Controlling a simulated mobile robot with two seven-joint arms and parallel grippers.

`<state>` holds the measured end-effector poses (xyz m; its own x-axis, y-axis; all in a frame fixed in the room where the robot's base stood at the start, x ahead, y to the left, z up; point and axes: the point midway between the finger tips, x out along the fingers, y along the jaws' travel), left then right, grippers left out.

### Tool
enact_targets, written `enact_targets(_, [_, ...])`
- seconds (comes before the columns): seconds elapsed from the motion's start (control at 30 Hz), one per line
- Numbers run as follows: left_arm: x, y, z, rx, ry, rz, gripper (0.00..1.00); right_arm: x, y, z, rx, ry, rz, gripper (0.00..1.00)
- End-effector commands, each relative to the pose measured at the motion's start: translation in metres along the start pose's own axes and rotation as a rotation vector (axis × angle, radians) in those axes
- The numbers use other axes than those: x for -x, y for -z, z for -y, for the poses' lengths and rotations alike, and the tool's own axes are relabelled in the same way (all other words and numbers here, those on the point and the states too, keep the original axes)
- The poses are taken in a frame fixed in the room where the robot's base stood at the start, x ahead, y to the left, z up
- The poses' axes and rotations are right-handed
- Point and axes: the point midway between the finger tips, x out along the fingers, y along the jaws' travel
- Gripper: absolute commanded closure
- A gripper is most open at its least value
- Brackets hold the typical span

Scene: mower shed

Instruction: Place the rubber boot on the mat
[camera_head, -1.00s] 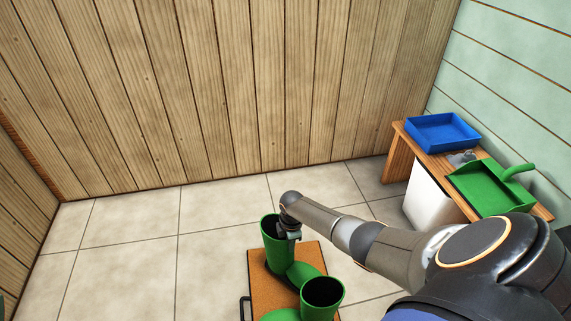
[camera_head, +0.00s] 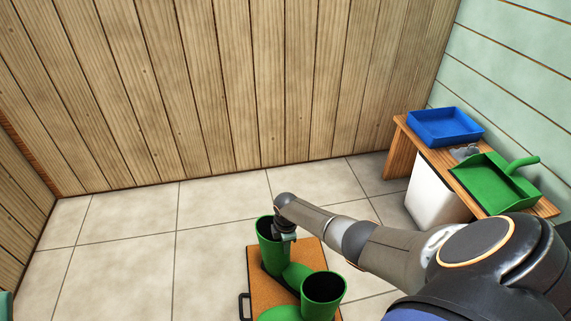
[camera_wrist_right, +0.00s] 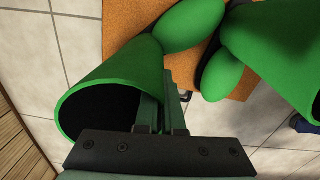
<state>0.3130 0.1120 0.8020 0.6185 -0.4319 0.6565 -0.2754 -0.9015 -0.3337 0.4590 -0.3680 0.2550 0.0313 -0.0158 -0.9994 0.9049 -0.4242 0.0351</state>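A green rubber boot (camera_head: 270,248) stands upright over the orange-brown mat (camera_head: 311,254) in the head view, its toe pointing to the lower right. My right gripper (camera_head: 284,234) is at the right side of its shaft top. In the right wrist view the fingers (camera_wrist_right: 162,112) are close together at the wall of this boot (camera_wrist_right: 115,78), and appear shut on it. Part of the mat (camera_wrist_right: 122,22) shows under the toe. Whether the sole touches the mat is hidden. A second green boot (camera_head: 322,290) is nearer, also over the mat. My left gripper is not in view.
A wooden bench (camera_head: 397,150) at the right holds a blue tray (camera_head: 445,127) and a green dustpan (camera_head: 495,182). A white bin (camera_head: 430,195) stands under it. A black handle (camera_head: 244,307) is at the mat's left edge. The tiled floor at the left is clear.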

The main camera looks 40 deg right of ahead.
Motion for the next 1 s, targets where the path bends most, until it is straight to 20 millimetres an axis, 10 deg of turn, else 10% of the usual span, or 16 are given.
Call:
enact_targets(0.13, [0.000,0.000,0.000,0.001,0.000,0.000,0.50,0.001,0.001,-0.002,-0.001,-0.006,-0.003,1.00])
enact_targets(0.4, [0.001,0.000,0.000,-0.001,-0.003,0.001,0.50,0.000,0.001,-0.001,-0.001,-0.003,-0.002,0.66])
enact_targets(0.7, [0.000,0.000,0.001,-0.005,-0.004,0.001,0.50,0.001,0.000,-0.001,0.000,-0.003,-0.001,0.65])
enact_targets(1.0, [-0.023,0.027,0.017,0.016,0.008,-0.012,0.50,0.046,0.000,-0.001,0.000,-0.004,-0.002,0.65])
